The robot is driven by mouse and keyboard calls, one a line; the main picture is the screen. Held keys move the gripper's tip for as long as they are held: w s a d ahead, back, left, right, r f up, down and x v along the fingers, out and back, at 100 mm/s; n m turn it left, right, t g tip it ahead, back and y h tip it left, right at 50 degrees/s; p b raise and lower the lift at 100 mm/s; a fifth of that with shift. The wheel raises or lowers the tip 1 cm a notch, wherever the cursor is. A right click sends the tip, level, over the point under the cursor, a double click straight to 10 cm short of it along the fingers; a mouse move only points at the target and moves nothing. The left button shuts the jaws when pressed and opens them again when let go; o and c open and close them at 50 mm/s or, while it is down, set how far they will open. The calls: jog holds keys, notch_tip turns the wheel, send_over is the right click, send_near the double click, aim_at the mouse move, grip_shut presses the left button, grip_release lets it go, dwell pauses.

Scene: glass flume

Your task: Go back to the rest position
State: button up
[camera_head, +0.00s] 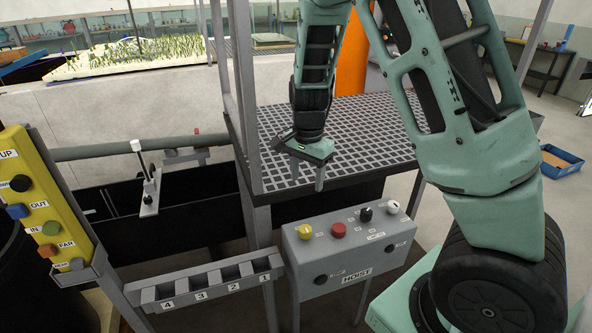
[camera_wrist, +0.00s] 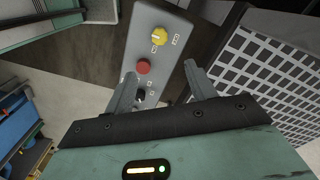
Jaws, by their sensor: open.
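My gripper (camera_head: 307,178) is open and empty. In the head view it hangs in front of the grated platform, above and behind the grey hoist control box (camera_head: 344,284). In the wrist view its two fingers (camera_wrist: 162,88) point toward the box, with a yellow knob (camera_wrist: 159,35) and a red button (camera_wrist: 143,67) beyond them. The fingers look apart from the box. In the head view the box also carries a yellow knob, a red button, a black knob and a white knob on top.
A grated platform (camera_head: 350,140) with grey posts stands behind the box. A numbered slotted rack (camera_head: 205,286) is at the lower middle. A yellow control pendant (camera_head: 42,200) stands at left. A white-handled lever (camera_head: 146,180) stands by the dark trough. A blue tray (camera_head: 560,160) lies on the floor at right.

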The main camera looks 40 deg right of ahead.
jog(key=s+a+r+n+y, duration=0.1)
jog(key=s+a+r+n, duration=0.1)
jog(key=s+a+n, duration=0.3)
jog(key=s+a+r+n, duration=0.1)
jog(key=s+a+n, duration=0.1)
jog(key=a, duration=0.5)
jog(key=s+a+r+n+y, duration=0.1)
jog(key=s+a+r+n, duration=0.2)
jog(key=a, duration=0.4)
jog(key=s+a+n, duration=0.2)
jog(key=s+n, duration=0.4)
jog(key=s, duration=0.1)
jog(key=s+a+r+n+h, duration=0.1)
jog(key=s+a+n, duration=0.2)
jog(key=s+n, duration=0.3)
jog(key=shift+s+a+r+b, duration=0.25)
jog(key=shift+s+a+b, duration=0.05)
jog(key=shift+s, duration=0.3)
